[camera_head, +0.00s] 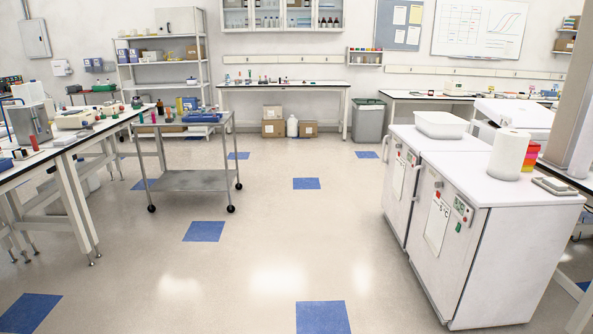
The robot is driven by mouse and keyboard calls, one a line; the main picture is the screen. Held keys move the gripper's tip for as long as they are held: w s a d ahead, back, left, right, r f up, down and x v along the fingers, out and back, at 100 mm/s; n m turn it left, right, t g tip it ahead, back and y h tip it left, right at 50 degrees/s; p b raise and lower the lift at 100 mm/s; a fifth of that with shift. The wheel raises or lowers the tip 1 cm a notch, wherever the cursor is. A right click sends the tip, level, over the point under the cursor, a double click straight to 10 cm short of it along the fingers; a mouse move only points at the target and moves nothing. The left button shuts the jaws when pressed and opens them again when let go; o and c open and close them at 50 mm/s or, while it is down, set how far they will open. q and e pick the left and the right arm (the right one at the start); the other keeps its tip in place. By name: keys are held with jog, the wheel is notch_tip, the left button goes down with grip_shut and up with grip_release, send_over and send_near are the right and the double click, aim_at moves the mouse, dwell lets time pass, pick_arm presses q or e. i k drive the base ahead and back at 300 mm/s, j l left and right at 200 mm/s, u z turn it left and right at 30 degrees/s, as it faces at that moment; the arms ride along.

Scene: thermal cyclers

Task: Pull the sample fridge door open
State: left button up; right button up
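Two white under-counter fridges stand side by side on the right. The nearer fridge (475,235) has a front door (440,225) that looks shut, with a paper sheet, a small control panel and a green mark on it. The farther fridge (401,190) also has its door shut, with a paper sheet and a small panel. I cannot tell for certain from the lettering which one is the sample fridge. Neither of my grippers is in view.
A white tub (441,125), a paper roll (510,155) and a coloured stack (531,156) stand on the fridge tops. The floor before the doors is clear. A steel cart (190,181) and a bench (60,150) stand left. A grey bin (368,122) is behind.

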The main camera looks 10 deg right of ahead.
aim_at(395, 202)
jog(key=i+j+z, duration=0.1)
jog(key=i, duration=1.8)
jog(key=i+j+z, duration=0.15)
jog(key=i+z, duration=0.25)
jog(key=i+j+z, duration=0.4)
jog(key=i, duration=0.15)
jog(key=i+j+z, duration=0.9)
jog(key=z, duration=0.4)
jog(key=i+j+z, duration=0.3)
jog(key=j, duration=0.35)
jog(key=i+j+z, duration=0.2)
jog(key=j, duration=0.15)
jog(key=i+j+z, duration=0.15)
jog(key=j, duration=0.2)
jog(key=j+z, duration=0.15)
jog(key=j, duration=0.2)
